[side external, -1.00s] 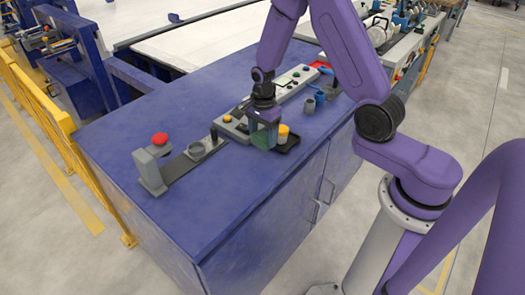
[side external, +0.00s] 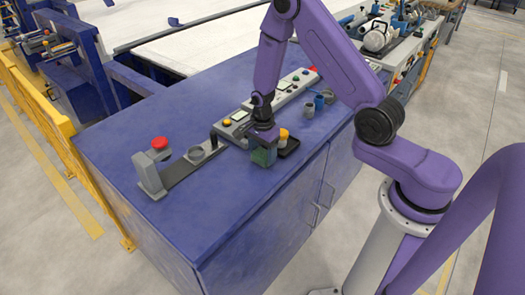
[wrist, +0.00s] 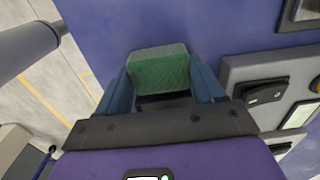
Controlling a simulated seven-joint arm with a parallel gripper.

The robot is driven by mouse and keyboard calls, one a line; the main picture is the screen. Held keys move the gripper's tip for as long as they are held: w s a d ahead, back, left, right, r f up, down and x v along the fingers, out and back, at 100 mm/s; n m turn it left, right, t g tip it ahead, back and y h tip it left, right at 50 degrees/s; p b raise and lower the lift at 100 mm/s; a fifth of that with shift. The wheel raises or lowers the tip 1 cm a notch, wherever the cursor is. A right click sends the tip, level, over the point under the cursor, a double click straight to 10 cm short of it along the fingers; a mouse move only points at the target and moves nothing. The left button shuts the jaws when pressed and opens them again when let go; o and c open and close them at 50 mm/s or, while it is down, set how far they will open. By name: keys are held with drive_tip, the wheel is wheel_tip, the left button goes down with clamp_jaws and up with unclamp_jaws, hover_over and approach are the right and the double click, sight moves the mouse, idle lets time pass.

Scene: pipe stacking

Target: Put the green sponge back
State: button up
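The green sponge (wrist: 160,70) sits between the two blue fingers of my gripper (wrist: 161,88) in the wrist view. The fingers press on its two sides. In the side view the sponge (side external: 262,157) shows as a dark green block below my gripper (side external: 263,146), partly hidden by the fingers. It is just left of a small black tray (side external: 291,148), on the near side of the control panel. I cannot tell whether the sponge touches the table top.
A yellow-topped item (side external: 283,137) stands at the black tray. The control panel (side external: 237,131) runs behind my gripper. Grey and blue cups (side external: 319,102) stand farther right. The blue table top (side external: 225,205) is clear in front.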

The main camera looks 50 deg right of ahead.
sight(263, 153)
drive_tip(key=o, duration=0.4)
wheel_tip(263, 153, up, 12)
drive_tip(key=s+a+r+n, duration=0.4)
drive_tip(key=a+n, duration=0.2)
drive_tip(key=n, duration=0.2)
drive_tip(key=s+a+r+n, duration=0.1)
drive_tip(key=s+r+n, duration=0.2)
drive_tip(key=s+n, duration=0.8)
drive_tip(key=s+r+n, duration=0.3)
drive_tip(key=s+n, duration=0.8)
drive_tip(key=s, duration=0.2)
drive_tip(key=shift+a+r+n, duration=0.3)
drive_tip(key=shift+a+r, duration=0.1)
